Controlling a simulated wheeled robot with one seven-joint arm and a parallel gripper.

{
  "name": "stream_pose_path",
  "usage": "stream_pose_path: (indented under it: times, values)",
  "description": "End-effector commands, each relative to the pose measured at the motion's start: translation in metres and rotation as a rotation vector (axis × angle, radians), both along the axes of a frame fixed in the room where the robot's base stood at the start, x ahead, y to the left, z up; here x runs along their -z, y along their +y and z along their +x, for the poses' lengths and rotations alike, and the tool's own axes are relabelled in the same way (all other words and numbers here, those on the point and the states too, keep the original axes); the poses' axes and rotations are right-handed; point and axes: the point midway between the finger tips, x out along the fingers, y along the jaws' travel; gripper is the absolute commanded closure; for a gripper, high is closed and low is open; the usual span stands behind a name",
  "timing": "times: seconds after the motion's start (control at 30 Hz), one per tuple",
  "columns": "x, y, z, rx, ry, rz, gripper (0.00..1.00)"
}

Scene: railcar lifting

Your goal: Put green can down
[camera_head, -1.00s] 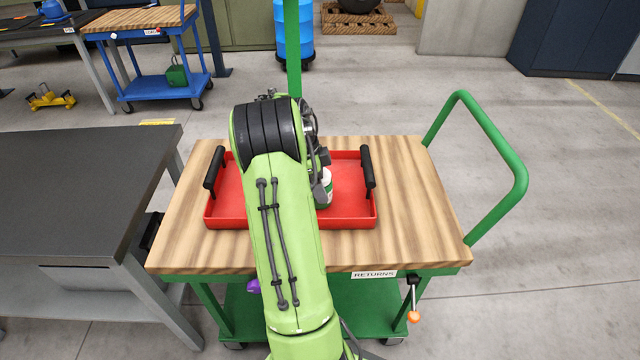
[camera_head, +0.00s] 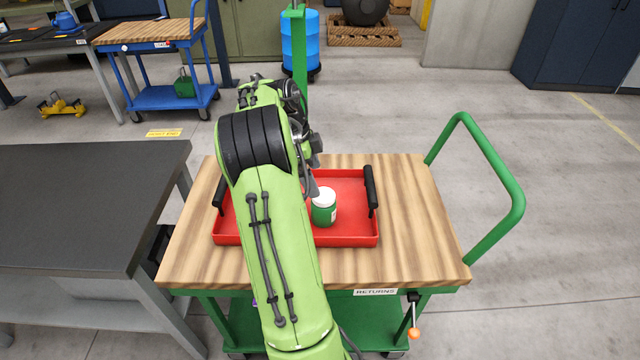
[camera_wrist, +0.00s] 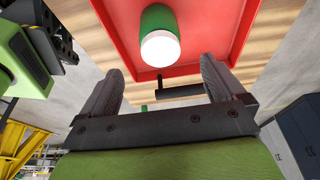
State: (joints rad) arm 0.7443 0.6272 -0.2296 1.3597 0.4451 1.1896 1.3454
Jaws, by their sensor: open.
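The green can (camera_head: 324,207) with a white lid stands upright in the red tray (camera_head: 350,239) on the wooden-topped trolley. In the wrist view the can (camera_wrist: 158,38) shows ahead of my gripper (camera_wrist: 160,88), between the lines of its two fingers but beyond their tips. The fingers are spread wide with nothing between them, apart from the can. In the head view my arm hides most of the gripper, and a small grey part (camera_head: 312,180) of it shows just left of the can's lid. My arm also covers the left middle of the tray.
The trolley top (camera_head: 420,220) has bare wood around the tray. The tray has black handles at left and right (camera_head: 371,188). A green push bar (camera_head: 490,165) rises at the right. A dark workbench (camera_head: 80,200) stands close at the left.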

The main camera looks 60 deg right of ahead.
Motion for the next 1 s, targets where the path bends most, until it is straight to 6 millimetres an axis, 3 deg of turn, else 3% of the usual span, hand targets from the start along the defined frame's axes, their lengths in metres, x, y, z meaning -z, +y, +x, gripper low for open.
stream_pose_path:
  times: [0.1, 0.33, 0.47, 0.57, 0.6, 0.73, 0.9, 1.0]
  values:
    - [-0.014, 0.002, 0.003, 0.001, 0.001, -0.001, 0.03]
    - [-0.015, 0.003, 0.005, -0.004, -0.001, 0.001, 0.03]
    - [-0.037, 0.032, 0.021, -0.185, -0.035, 0.018, 0.03]
    - [-0.068, 0.088, 0.041, -0.531, -0.081, 0.040, 0.03]
    - [-0.080, 0.115, 0.046, -0.695, -0.099, 0.046, 0.03]
    - [-0.108, 0.208, 0.046, -1.260, -0.137, 0.035, 0.03]
    - [-0.115, 0.323, 0.007, -2.027, -0.135, -0.069, 0.03]
    - [-0.105, 0.367, -0.023, -2.385, -0.106, -0.159, 0.03]
